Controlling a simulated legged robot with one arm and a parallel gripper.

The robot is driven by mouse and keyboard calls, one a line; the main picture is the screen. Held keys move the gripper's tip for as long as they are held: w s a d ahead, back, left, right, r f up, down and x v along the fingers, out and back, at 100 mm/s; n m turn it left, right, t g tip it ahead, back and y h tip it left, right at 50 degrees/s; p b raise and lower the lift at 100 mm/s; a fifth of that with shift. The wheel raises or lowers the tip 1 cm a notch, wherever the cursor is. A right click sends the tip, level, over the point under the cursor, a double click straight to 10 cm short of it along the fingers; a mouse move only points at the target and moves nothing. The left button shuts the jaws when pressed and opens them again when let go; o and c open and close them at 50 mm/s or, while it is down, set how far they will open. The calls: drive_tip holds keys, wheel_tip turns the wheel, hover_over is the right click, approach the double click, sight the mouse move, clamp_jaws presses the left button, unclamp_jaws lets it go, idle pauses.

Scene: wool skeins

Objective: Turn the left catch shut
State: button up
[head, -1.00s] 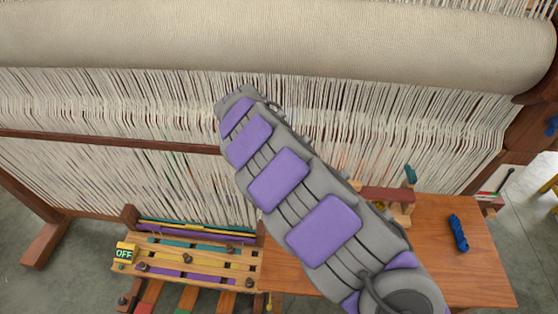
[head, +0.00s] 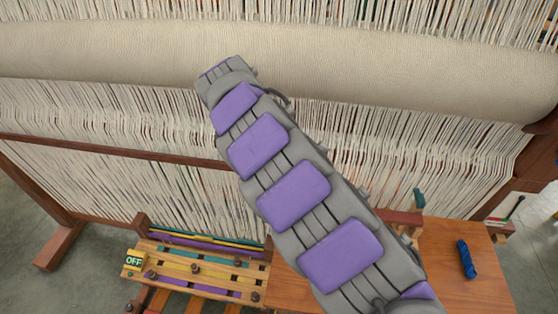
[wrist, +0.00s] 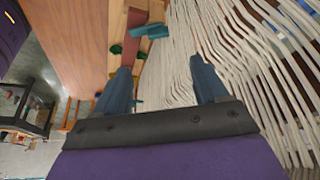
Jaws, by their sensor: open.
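In the head view a small teal piece (head: 419,198) stands upright at the right end of a red-brown bar (head: 398,217) on a pale wood mount. A teal piece (wrist: 150,31) on a red-brown part also shows at the top of the wrist view, beyond my fingers. I cannot tell whether it is the left catch; no other catch is clear. My gripper (wrist: 161,63) is open, its two blue-grey fingers apart with nothing held. The fingertips are short of the teal piece. In the head view my arm hides the loom's middle, and the gripper is not visible there.
White warp threads (wrist: 245,60) run close along the right finger. A wooden table (head: 455,275) carries a blue skein (head: 466,259). A slatted wooden rack (head: 200,272) with knobs and an OFF sign (head: 133,261) stands lower left. The cloth roll (head: 400,80) spans the top.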

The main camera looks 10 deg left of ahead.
drive_tip(key=shift+v, duration=1.2)
